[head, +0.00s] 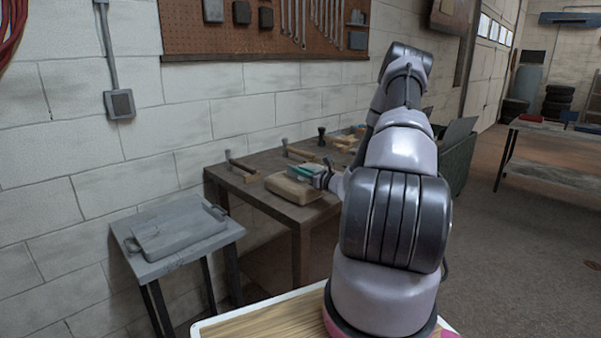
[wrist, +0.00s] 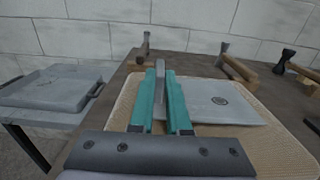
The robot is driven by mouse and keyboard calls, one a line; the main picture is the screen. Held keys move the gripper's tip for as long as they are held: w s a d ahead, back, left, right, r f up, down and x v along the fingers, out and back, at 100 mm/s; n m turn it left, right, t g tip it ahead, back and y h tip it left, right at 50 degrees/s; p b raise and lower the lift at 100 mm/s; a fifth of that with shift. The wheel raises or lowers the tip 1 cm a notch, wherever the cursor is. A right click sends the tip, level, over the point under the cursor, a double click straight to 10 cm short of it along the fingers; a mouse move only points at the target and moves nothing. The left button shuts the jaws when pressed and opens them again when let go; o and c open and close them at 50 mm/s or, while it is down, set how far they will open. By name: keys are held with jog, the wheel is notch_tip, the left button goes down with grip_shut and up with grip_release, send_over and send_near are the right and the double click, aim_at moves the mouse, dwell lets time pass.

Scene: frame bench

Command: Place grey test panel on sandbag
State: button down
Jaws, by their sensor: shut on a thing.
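The tan sandbag (head: 289,188) lies on the dark wooden bench and fills much of the wrist view (wrist: 120,112). The grey test panel (wrist: 222,102) is a flat pale plate with a round dark mark, lying level over the sandbag. I cannot tell whether it rests on the bag or is just above it. My gripper (wrist: 160,88) has teal fingers, shut on a grey upright part of the panel. In the head view my gripper (head: 308,174) is right over the sandbag, and the panel is mostly hidden there by the gripper.
The dark bench (head: 250,188) also holds several wooden-handled clamps or tools (wrist: 238,68) behind the sandbag. A smaller grey table (head: 133,222) with a grey tray (head: 178,232) stands to the left. A block wall runs close behind both.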

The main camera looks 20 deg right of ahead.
jog(key=shift+f, duration=0.1)
jog(key=c, duration=0.9)
grip_release()
jog(key=shift+f, duration=0.1)
